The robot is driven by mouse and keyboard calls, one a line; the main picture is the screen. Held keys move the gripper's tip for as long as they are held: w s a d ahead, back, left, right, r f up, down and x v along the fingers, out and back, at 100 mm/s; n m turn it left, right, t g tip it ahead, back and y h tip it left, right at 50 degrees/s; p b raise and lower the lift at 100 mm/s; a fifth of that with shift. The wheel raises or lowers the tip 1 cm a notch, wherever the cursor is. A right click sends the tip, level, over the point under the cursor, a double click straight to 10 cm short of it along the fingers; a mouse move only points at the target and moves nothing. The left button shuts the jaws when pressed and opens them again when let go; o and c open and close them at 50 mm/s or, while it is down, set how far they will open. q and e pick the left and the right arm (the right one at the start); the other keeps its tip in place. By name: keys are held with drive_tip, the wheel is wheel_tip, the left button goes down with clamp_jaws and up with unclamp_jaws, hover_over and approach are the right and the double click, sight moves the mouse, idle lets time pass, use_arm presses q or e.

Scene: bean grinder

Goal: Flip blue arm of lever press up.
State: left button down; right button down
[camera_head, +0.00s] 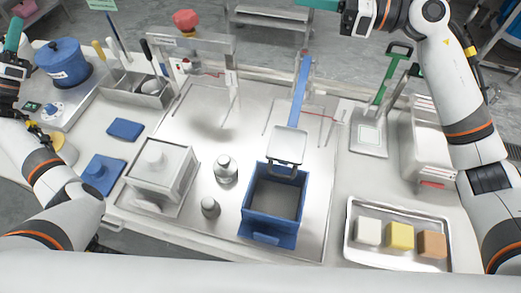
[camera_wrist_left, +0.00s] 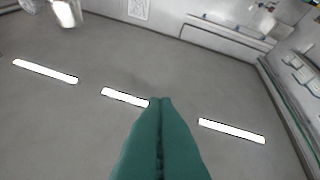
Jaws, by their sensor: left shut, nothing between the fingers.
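The blue arm (camera_head: 300,92) of the lever press is a long narrow bar at the middle back of the work surface. A pale square plate (camera_head: 287,145) shows at its near end, at the back edge of an open blue box (camera_head: 272,226). My left gripper (camera_head: 14,36) is at the far left edge, well away from the arm, with its green fingers pointing up. In the left wrist view its fingers (camera_wrist_left: 160,103) are together and empty, against ceiling lights. My right gripper (camera_head: 318,4) is at the top edge, beyond the blue arm and apart from it, partly cut off.
A blue pot (camera_head: 62,62) stands near my left gripper. A tool bin (camera_head: 146,90) and a white lidded box (camera_head: 160,174) stand left of the press. A green-handled press (camera_head: 372,132) and a tray (camera_head: 398,262) of coloured blocks are to the right.

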use_arm(q)
drive_tip(key=w+d+f+m+g+h, duration=0.1)
drive_tip(key=d+f+m+g+h, duration=0.3)
drive_tip(key=d, duration=0.5)
drive_tip(key=w+d+f+m+g+h, duration=0.2)
drive_tip(key=d+f+m+g+h, duration=0.25)
drive_tip(key=d, duration=0.55)
drive_tip(key=w+d+f+m+g+h, duration=0.1)
drive_tip(key=d+f+m+g+h, duration=0.15)
drive_tip(key=d+m+g, duration=0.4)
drive_tip(key=s+d+f+m+g+y, duration=0.1)
drive_tip(key=s+d+f+g, duration=0.3)
drive_tip(key=d, duration=0.5)
drive_tip(key=s+d+f+m+g+y, duration=0.1)
drive_tip(key=s+d+f+m+g, duration=0.2)
drive_tip(key=d+f, duration=0.6)
drive_tip(key=s+d+f+m+g+y, duration=0.1)
drive_tip(key=s+d+f+g, duration=0.3)
drive_tip(key=d, duration=0.7)
wheel_tip(320, 180, down, 2)
drive_tip(key=shift+s+f+m+g+y, duration=0.25)
drive_tip(key=shift+s+m, duration=0.35)
drive_tip(key=shift+s, duration=0.3)
